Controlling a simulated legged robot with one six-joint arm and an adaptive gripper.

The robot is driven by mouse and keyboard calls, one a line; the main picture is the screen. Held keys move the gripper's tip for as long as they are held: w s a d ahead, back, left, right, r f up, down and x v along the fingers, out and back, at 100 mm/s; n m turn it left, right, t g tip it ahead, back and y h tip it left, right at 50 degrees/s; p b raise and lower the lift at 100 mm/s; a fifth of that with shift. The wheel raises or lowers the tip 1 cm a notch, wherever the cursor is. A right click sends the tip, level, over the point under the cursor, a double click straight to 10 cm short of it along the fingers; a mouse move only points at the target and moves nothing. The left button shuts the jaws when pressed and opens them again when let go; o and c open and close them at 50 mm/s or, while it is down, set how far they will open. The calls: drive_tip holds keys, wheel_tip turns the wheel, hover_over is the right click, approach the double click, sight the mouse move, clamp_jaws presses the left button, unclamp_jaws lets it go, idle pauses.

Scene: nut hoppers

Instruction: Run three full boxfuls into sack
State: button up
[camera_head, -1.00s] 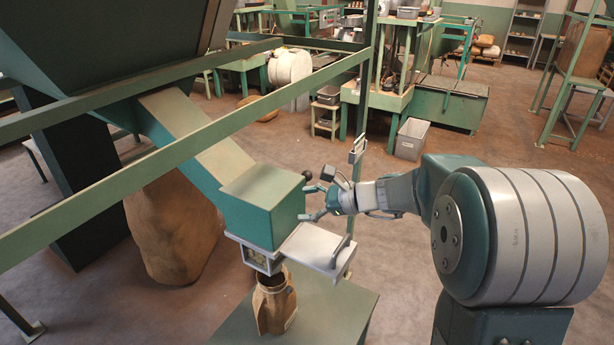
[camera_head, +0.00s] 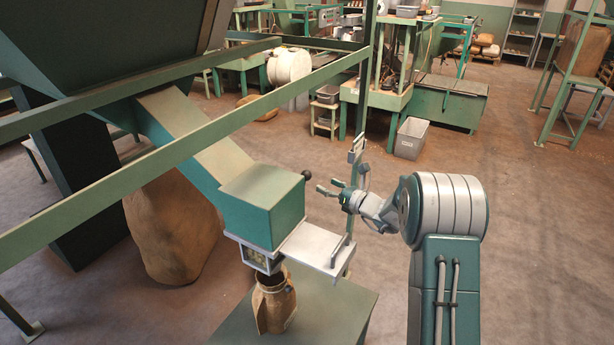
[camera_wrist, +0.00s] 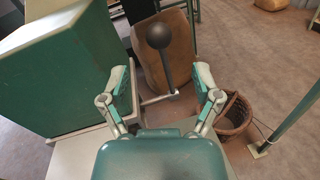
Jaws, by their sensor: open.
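In the head view, a green metal box (camera_head: 262,205) sits at the lower end of a sloping chute (camera_head: 195,140). A lever with a black ball knob (camera_head: 306,174) stands at its right side. A pale plate (camera_head: 315,245) juts out below the box. A small window (camera_head: 255,259) shows light-brown contents. An open brown sack (camera_head: 274,305) stands under the outlet; something dark shows at its mouth. My gripper (camera_head: 326,187) is open and empty, just right of the knob and apart from it. In the wrist view, the knob (camera_wrist: 160,35) lies beyond my open fingers (camera_wrist: 160,85), between their lines.
The sack stands on a green table (camera_head: 335,305). A green rail (camera_head: 190,150) crosses in front of the chute. A large full sack (camera_head: 175,225) stands behind. A wicker basket (camera_wrist: 234,112) shows in the wrist view.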

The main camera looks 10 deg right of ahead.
sight(307, 174)
drive_tip(key=x, duration=0.8)
clamp_jaws()
